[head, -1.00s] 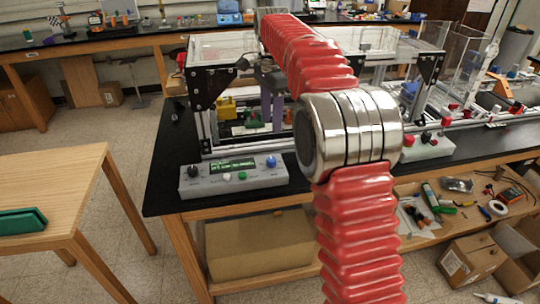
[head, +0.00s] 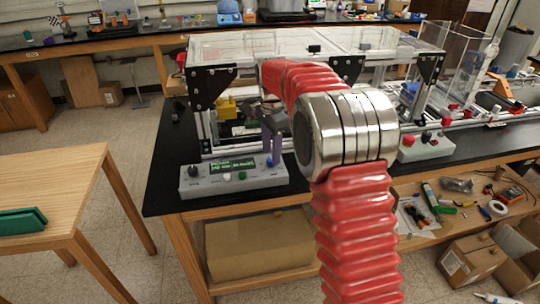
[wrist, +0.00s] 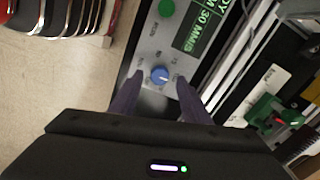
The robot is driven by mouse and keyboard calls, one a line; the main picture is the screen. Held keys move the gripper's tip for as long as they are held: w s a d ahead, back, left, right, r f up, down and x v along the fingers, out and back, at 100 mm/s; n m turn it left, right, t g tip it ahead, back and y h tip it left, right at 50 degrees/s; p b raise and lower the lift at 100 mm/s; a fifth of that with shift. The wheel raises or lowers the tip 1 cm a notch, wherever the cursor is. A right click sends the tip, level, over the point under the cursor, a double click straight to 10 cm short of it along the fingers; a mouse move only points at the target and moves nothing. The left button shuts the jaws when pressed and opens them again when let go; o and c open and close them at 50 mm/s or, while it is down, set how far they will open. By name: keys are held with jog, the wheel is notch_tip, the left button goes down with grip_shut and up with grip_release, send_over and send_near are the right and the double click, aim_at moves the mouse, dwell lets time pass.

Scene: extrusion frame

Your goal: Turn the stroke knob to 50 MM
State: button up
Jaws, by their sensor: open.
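A grey control box (head: 230,180) sits at the front left corner of the black bench. It has a green-lit display (head: 232,165), a black knob (head: 193,171) at its left, and white and green buttons below the display. A blue knob (wrist: 160,75) is at its right end; its label is too small to read. In the wrist view the display (wrist: 196,30) partly reads "30 MM/S". My gripper (head: 272,155) has purple fingers, open and pointing down at the blue knob. In the wrist view the fingers stand on either side of the knob; contact is not visible.
An aluminium extrusion frame (head: 203,130) with clear panels stands close behind the box. A second box with a red knob (head: 408,140) is to the right. A wooden table (head: 60,180) is at the left, with open floor between it and the bench.

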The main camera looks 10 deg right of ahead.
jog(key=shift+f, duration=1.05)
jog(key=shift+c, duration=0.6)
jog(key=c, duration=0.9)
jog(key=shift+a, duration=0.2)
jog(key=shift+c, duration=0.3)
jog(key=shift+o, duration=0.2)
jog(key=shift+d, duration=0.25)
